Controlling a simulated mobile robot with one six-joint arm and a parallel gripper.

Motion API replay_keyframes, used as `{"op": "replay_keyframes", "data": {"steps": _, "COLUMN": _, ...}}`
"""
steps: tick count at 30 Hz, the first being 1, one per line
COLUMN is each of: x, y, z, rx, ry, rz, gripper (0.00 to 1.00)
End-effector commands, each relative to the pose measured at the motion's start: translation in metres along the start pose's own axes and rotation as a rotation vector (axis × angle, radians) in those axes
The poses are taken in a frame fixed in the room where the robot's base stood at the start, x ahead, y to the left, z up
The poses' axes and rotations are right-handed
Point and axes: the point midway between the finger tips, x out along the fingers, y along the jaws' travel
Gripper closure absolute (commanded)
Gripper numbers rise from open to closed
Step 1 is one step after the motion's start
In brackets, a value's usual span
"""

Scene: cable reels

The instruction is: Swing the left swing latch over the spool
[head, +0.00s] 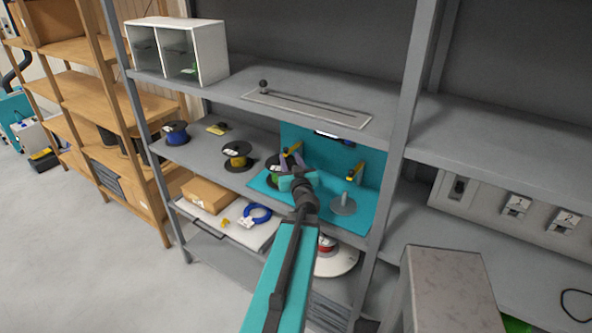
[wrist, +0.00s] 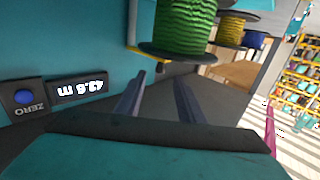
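The left swing latch (head: 292,151) is a yellow arm on the teal back panel, above the green spool (head: 275,172). I cannot tell whether the latch crosses the spool's face. My gripper (head: 288,170) is in front of the green spool and partly hides it in the head view. In the wrist view my gripper's two fingers (wrist: 160,84) are apart with nothing between them, just short of the spool's dark flange.
A second yellow latch (head: 354,173) is above an empty grey spindle (head: 343,204) on the right. A display (wrist: 82,88) and a blue ZERO button (wrist: 24,97) are close by. Yellow (head: 237,155) and blue (head: 175,133) spools stand to the left. A shelf (head: 300,92) runs overhead.

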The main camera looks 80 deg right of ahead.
Motion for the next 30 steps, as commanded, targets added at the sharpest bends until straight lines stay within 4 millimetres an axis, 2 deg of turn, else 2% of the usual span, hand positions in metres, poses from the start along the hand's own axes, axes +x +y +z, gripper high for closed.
{"op": "replay_keyframes", "data": {"steps": 3, "x": -0.012, "y": -0.008, "z": -0.001, "rx": 0.002, "ry": 0.0, "rz": -0.005, "gripper": 0.65}}
{"op": "replay_keyframes", "data": {"steps": 15, "x": -0.032, "y": -0.024, "z": 0.0, "rx": 0.001, "ry": 0.0, "rz": -0.019, "gripper": 0.65}}
{"op": "replay_keyframes", "data": {"steps": 24, "x": -0.032, "y": -0.013, "z": 0.001, "rx": 0.001, "ry": 0.002, "rz": -0.008, "gripper": 0.65}}
{"op": "replay_keyframes", "data": {"steps": 30, "x": -0.037, "y": 0.002, "z": 0.0, "rx": 0.001, "ry": 0.002, "rz": 0.013, "gripper": 0.65}}
